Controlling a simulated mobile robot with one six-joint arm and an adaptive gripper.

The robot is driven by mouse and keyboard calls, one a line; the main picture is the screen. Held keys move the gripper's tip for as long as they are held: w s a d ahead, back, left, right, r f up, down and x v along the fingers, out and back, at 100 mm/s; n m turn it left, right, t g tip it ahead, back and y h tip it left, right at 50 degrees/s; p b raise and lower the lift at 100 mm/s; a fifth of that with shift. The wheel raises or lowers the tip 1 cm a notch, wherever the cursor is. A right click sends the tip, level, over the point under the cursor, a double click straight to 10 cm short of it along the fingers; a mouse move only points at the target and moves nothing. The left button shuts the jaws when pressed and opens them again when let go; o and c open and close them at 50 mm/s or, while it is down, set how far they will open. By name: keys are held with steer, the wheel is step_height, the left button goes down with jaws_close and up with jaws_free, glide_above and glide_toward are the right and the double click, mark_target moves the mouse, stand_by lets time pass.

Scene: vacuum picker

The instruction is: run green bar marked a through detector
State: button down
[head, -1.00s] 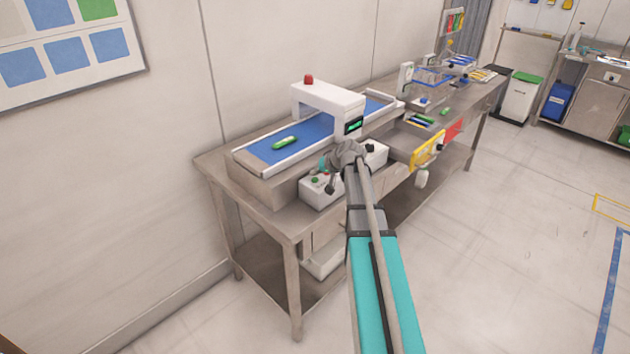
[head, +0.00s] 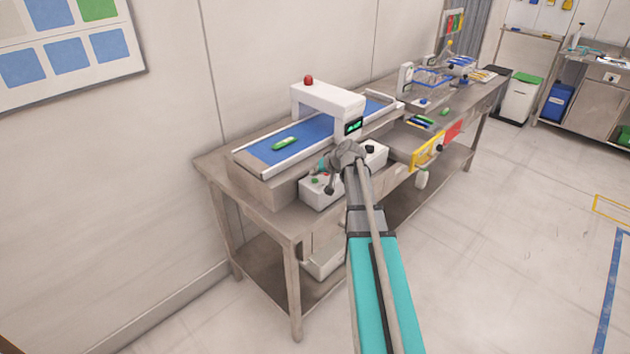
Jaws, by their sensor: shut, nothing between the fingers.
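A green bar (head: 285,144) lies on the blue conveyor belt (head: 268,154), on the near-left stretch before the arch. Its mark is too small to read. The detector (head: 326,102) is a white arch over the belt, with a red lamp on top and a small lit green display (head: 353,126) on its side. A white control box (head: 312,194) with a green button (head: 314,181) stands in front of the belt. My gripper (head: 329,187) is shut and empty, close over the control box. I cannot tell whether it touches the box.
Right of the detector, the steel bench (head: 222,177) holds a tray with coloured bars (head: 422,120), a yellow-framed bin (head: 428,150) and a red one (head: 453,131). Bins (head: 520,98) stand beyond its far end. The floor at right is clear.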

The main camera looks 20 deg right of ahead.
mark_target(315, 181)
steer(key=shift+f+b, duration=0.8)
stand_by(1.0)
steer(key=shift+r, duration=0.2)
steer(key=shift+r+p, duration=0.65)
steer(key=shift+p, duration=0.2)
step_height(315, 181, up, 5)
steer(key=p, duration=0.5)
stand_by(0.4)
stand_by(0.8)
steer(key=s+a+f+n+g+h, duration=0.2)
steer(key=s+a+g, duration=0.2)
steer(key=s+a, duration=0.7)
steer(key=s+a+f+n+g+h, duration=0.1)
steer(key=s+a+f+g+h, duration=0.1)
steer(key=s+a, duration=0.9)
steer(key=s+f+g, duration=0.1)
steer(key=s+g, duration=0.1)
steer(key=s, duration=0.1)
steer(key=shift+s+a+f+n, duration=0.25)
steer(key=shift+a+f+n, duration=0.1)
steer(key=shift+a+n, duration=0.05)
